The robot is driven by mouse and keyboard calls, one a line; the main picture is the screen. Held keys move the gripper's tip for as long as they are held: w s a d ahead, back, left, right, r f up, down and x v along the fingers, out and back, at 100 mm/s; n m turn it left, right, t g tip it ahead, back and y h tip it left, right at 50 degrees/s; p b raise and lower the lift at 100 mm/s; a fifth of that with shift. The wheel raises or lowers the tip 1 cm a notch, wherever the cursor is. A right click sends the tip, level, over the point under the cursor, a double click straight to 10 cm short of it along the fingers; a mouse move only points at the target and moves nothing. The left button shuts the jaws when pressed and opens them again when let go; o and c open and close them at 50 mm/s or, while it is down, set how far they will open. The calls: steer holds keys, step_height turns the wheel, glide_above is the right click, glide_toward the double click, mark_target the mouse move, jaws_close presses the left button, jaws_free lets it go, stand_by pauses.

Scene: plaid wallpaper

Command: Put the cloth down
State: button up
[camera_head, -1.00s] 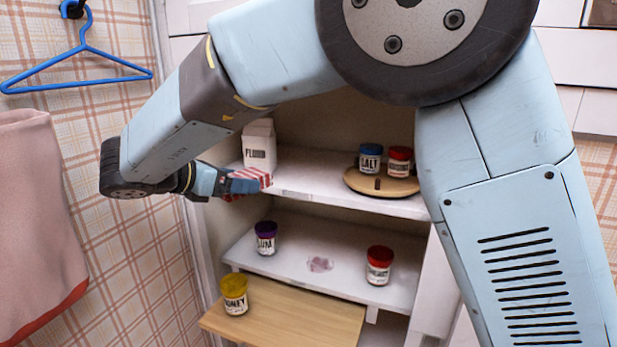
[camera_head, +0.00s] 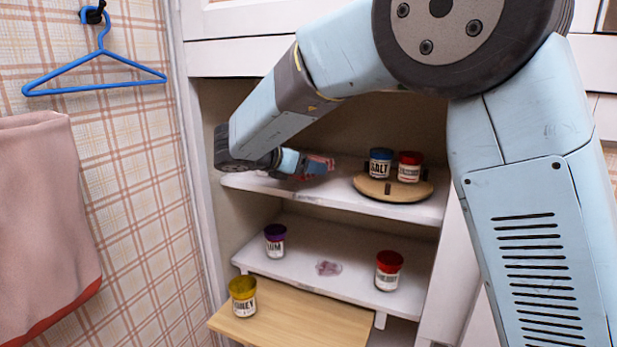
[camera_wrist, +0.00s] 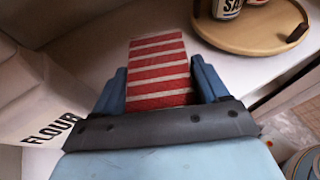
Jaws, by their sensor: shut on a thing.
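The cloth (camera_wrist: 159,72) is red and white striped and shows in the wrist view between my two blue fingers. My gripper (camera_wrist: 162,85) is shut on it, over the upper shelf. In the head view my gripper (camera_head: 303,164) is above the left part of the upper shelf (camera_head: 330,190), and the cloth (camera_head: 320,164) shows as a small reddish patch at its tip. I cannot tell whether the cloth touches the shelf.
A flour carton (camera_wrist: 45,95) stands close left of my gripper. A round wooden tray (camera_head: 393,190) holds a salt jar (camera_head: 380,163) and a red-lidded jar (camera_head: 410,167). Below are a purple-lidded jar (camera_head: 275,240), a stain (camera_head: 328,268), another red-lidded jar (camera_head: 388,270) and a yellow-lidded jar (camera_head: 242,296).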

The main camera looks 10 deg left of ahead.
mark_target(310, 185)
steer(key=shift+w+d, duration=0.2)
steer(key=shift+w, duration=0.1)
steer(key=shift+w+d+f, duration=0.1)
steer(key=shift+w+f, duration=0.05)
steer(key=shift+f, duration=0.75)
steer(key=shift+w+d+f, duration=0.1)
steer(key=shift+w+f, duration=0.05)
steer(key=shift+f, duration=0.75)
steer(key=o, duration=1.1)
steer(key=v, duration=1.2)
